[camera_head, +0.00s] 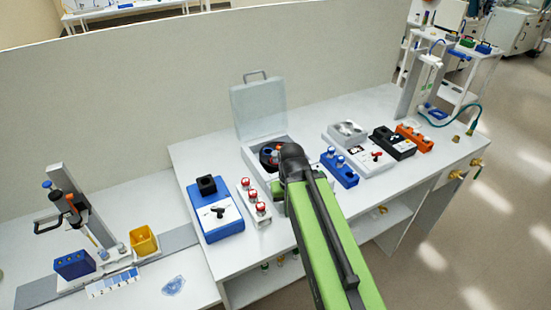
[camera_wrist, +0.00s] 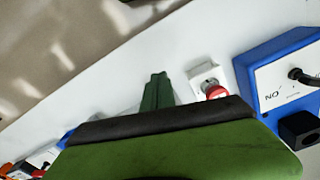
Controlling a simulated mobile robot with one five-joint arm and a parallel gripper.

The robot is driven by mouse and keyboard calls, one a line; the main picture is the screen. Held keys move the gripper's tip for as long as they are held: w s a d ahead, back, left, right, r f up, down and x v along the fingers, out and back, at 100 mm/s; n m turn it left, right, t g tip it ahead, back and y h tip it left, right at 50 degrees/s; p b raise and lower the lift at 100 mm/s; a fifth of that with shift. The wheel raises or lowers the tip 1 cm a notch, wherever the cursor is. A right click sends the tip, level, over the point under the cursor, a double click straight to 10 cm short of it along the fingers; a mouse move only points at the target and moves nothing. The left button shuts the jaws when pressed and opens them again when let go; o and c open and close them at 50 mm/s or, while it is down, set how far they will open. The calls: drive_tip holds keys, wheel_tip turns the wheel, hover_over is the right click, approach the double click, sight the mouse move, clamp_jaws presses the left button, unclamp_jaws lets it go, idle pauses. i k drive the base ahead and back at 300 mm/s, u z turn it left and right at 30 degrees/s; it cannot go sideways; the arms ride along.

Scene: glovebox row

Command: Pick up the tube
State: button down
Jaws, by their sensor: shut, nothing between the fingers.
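Several red-capped tubes (camera_head: 249,195) stand in a white rack (camera_head: 241,188) on the bench, left of my arm. One red cap (camera_wrist: 214,91) and part of its white rack (camera_wrist: 203,73) show in the wrist view, just right of my fingers. My gripper (camera_wrist: 157,82) has its dark green fingers together, with nothing seen between them, beside that rack and apart from the cap. In the head view my arm hides most of the gripper. More tubes stand in a blue rack (camera_head: 345,176) right of my arm. Which tube is meant cannot be told.
A blue device with a black block (camera_head: 213,217) stands left of the white rack. A centrifuge with its lid (camera_head: 259,107) raised stands behind my arm, partly hidden. A grey device (camera_head: 370,159), black block (camera_head: 393,142) and orange rack (camera_head: 413,139) stand to the right.

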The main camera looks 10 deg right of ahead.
sight(274, 153)
drive_tip(key=z, duration=0.3)
drive_tip(key=k, duration=0.1)
drive_tip(key=u, duration=2.95)
drive_tip(key=k, duration=0.75)
drive_tip(key=z, duration=1.1)
drive_tip(key=i, duration=1)
drive_tip(key=u, duration=0.2)
